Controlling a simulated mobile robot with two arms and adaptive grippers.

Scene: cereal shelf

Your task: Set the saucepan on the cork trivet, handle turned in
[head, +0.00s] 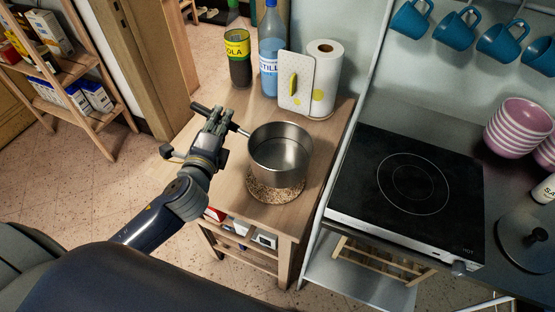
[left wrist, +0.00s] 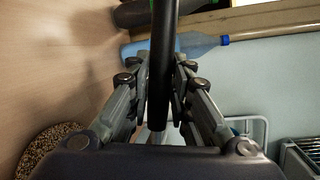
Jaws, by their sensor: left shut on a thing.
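The steel saucepan (head: 280,152) is over the round cork trivet (head: 274,190) on the wooden cart top. The trivet's front part shows below the pan; whether the pan touches it or hangs just above I cannot tell. The pan's dark handle (head: 205,109) points to the back left in the head view. My left gripper (head: 216,122) is shut on the handle. In the left wrist view the dark handle (left wrist: 163,60) runs between the fingers, and part of the trivet (left wrist: 45,145) shows at lower left. My right gripper is not in view.
A cola bottle (head: 238,58), a water bottle (head: 271,50), a dotted white board (head: 294,84) and a paper towel roll (head: 324,75) stand at the cart's back. The black cooktop (head: 405,185) is to the right. Bare wood (head: 225,180) lies left of the trivet.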

